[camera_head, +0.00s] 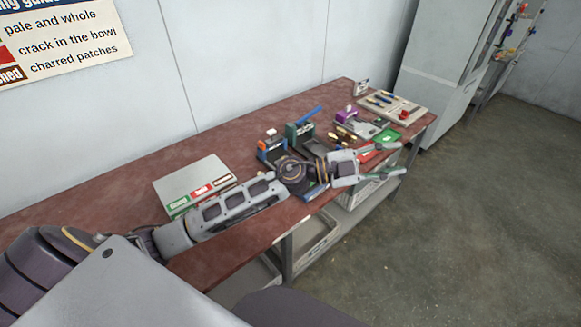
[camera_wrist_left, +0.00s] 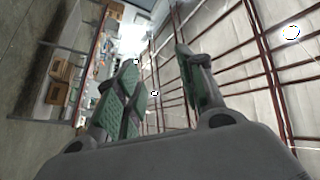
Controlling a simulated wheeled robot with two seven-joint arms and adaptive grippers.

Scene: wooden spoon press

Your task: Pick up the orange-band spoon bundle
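My left arm reaches across the table from the left. Its gripper (camera_head: 400,159) is over the table's front edge, pointing right, with its two fingers apart and nothing between them. In the left wrist view the gripper (camera_wrist_left: 157,60) also shows its green-padded fingers spread and empty. I cannot pick out the orange-band spoon bundle for certain. A small orange patch shows on top of a blue holder (camera_head: 265,146), behind my wrist. Small wooden pieces (camera_head: 343,136) lie farther right, behind the gripper. My forearm and wrist hide part of the table. My right gripper is not in view.
The red-brown table (camera_head: 120,195) runs along the wall. A grey sorting box with coloured labels (camera_head: 195,181) stands on its left part. A green-and-grey device (camera_head: 303,137), a purple-topped device (camera_head: 346,115) and a pale tray (camera_head: 412,112) stand farther right. Open floor lies right.

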